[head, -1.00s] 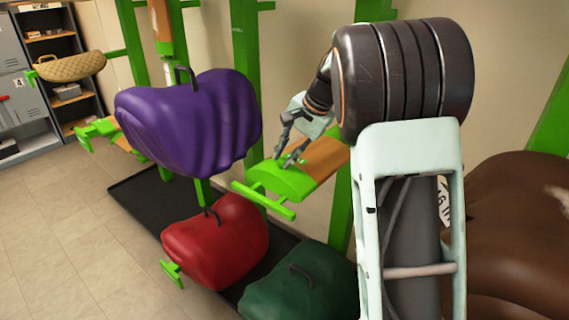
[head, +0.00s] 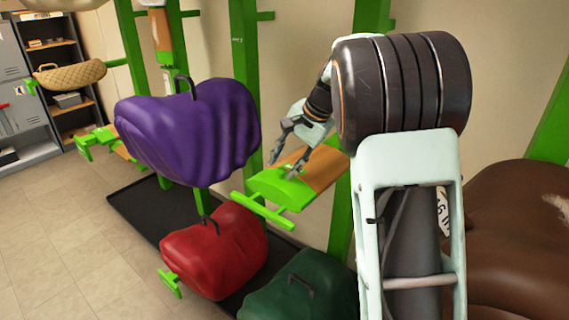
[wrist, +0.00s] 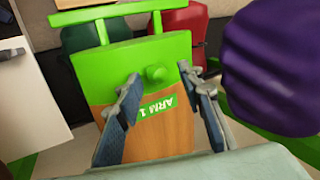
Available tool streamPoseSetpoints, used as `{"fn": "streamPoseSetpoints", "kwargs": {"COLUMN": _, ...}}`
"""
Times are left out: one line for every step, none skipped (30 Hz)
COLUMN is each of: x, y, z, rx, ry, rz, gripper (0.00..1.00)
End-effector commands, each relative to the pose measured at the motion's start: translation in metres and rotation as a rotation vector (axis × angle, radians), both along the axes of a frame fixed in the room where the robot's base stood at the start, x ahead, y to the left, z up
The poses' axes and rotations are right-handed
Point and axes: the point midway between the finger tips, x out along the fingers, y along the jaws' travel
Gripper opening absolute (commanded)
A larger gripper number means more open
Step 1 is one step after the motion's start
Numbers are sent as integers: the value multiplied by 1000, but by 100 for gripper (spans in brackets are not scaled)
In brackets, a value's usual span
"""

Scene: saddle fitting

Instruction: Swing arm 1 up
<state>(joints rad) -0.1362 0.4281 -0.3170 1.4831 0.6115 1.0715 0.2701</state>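Arm 1 (head: 318,170) is a wooden board with a bright green end (head: 280,185) and a green crossbar, standing out from a green upright in the head view. In the wrist view the board (wrist: 160,136) carries a green "ARM 1" label (wrist: 156,106) and a round green knob (wrist: 157,74). My gripper (head: 284,168) is just over the green end. In the wrist view its fingers (wrist: 159,76) are spread wide, one on each side of the knob, with nothing held. I cannot tell whether they touch the board.
A purple saddle cover (head: 190,130) hangs close to the left of arm 1. A red one (head: 215,255) and a dark green one (head: 300,290) are below. A brown saddle (head: 520,240) is at the right. Tiled floor (head: 60,240) is clear at the left.

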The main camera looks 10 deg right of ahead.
Motion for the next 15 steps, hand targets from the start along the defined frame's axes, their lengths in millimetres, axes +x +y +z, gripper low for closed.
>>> {"fn": "streamPoseSetpoints", "kwargs": {"x": -1, "y": -2, "z": 5, "rx": 0, "ry": -3, "rz": -1, "gripper": 35}}
{"fn": "streamPoseSetpoints", "kwargs": {"x": -1, "y": -3, "z": 8, "rx": 0, "ry": -3, "rz": -1, "gripper": 35}}
{"fn": "streamPoseSetpoints", "kwargs": {"x": -3, "y": -5, "z": 12, "rx": -1, "ry": -4, "rz": -2, "gripper": 35}}
{"fn": "streamPoseSetpoints", "kwargs": {"x": -4, "y": -7, "z": 17, "rx": -1, "ry": -4, "rz": -2, "gripper": 35}}
{"fn": "streamPoseSetpoints", "kwargs": {"x": -6, "y": -9, "z": 22, "rx": 0, "ry": -4, "rz": -3, "gripper": 35}}
{"fn": "streamPoseSetpoints", "kwargs": {"x": -8, "y": -12, "z": 30, "rx": 0, "ry": -5, "rz": -3, "gripper": 35}}
{"fn": "streamPoseSetpoints", "kwargs": {"x": -10, "y": -14, "z": 36, "rx": 1, "ry": -6, "rz": -3, "gripper": 35}}
{"fn": "streamPoseSetpoints", "kwargs": {"x": -12, "y": -17, "z": 41, "rx": 0, "ry": -5, "rz": -2, "gripper": 35}}
{"fn": "streamPoseSetpoints", "kwargs": {"x": -14, "y": -20, "z": 49, "rx": -1, "ry": -6, "rz": -3, "gripper": 35}}
{"fn": "streamPoseSetpoints", "kwargs": {"x": -16, "y": -23, "z": 55, "rx": 0, "ry": -5, "rz": -2, "gripper": 35}}
{"fn": "streamPoseSetpoints", "kwargs": {"x": -18, "y": -25, "z": 61, "rx": -1, "ry": -6, "rz": -3, "gripper": 35}}
{"fn": "streamPoseSetpoints", "kwargs": {"x": -21, "y": -27, "z": 68, "rx": 0, "ry": -5, "rz": -2, "gripper": 35}}
{"fn": "streamPoseSetpoints", "kwargs": {"x": -22, "y": -29, "z": 73, "rx": 0, "ry": -5, "rz": -3, "gripper": 35}}
{"fn": "streamPoseSetpoints", "kwargs": {"x": -24, "y": -31, "z": 78, "rx": 0, "ry": -4, "rz": -3, "gripper": 35}}
{"fn": "streamPoseSetpoints", "kwargs": {"x": -26, "y": -34, "z": 84, "rx": 0, "ry": -5, "rz": -3, "gripper": 35}}
